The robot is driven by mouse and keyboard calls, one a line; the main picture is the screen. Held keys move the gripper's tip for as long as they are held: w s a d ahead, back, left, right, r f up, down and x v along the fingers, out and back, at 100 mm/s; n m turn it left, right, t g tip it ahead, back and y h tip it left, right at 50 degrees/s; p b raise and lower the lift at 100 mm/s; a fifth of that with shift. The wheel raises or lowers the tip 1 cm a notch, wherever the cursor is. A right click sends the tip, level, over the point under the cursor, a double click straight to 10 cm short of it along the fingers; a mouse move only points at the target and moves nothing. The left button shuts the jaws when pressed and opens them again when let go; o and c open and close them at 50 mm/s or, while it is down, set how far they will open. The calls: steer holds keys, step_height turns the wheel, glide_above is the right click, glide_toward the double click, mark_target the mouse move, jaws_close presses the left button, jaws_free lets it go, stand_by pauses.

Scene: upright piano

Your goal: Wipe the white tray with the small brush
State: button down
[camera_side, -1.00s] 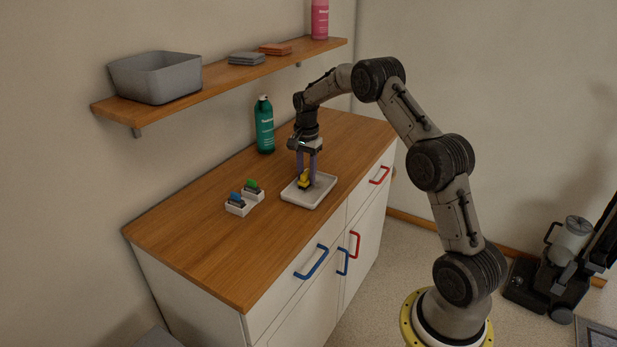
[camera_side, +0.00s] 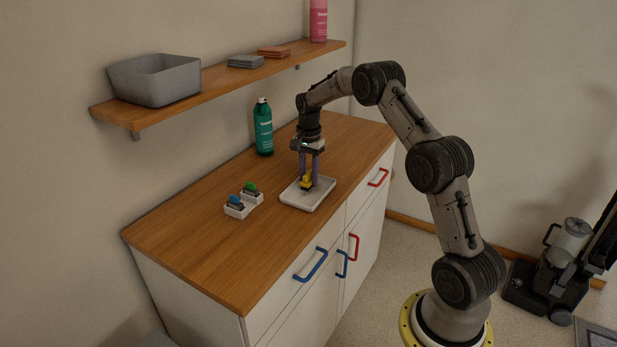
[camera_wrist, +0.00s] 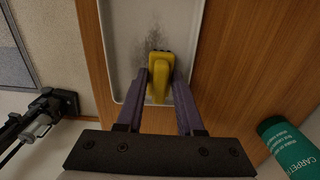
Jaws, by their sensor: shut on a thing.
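The white tray (camera_side: 293,197) lies on the wooden counter, below my gripper. A small brush with a yellow handle (camera_wrist: 158,78) is held between the two purple fingers of my gripper (camera_wrist: 160,90). In the side view my gripper (camera_side: 308,178) is over the tray, with the yellow brush (camera_side: 307,181) down at its floor. I cannot tell whether the bristles touch. In the wrist view the tray (camera_wrist: 118,60) has a dark grey smudge (camera_wrist: 150,35) on its floor just beyond the brush. The fingers and the handle hide part of the tray.
A shelf (camera_side: 215,85) above carries a grey bin (camera_side: 155,80), cloths and a pink bottle. The counter's front left is clear.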

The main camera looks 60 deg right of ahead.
steer(key=s, duration=0.3)
steer(key=shift+s, duration=0.15)
steer(key=shift+w+r, duration=0.1)
steer(key=shift+w, duration=1.85)
steer(key=shift+s+r, duration=0.1)
steer(key=shift+r, duration=3.8)
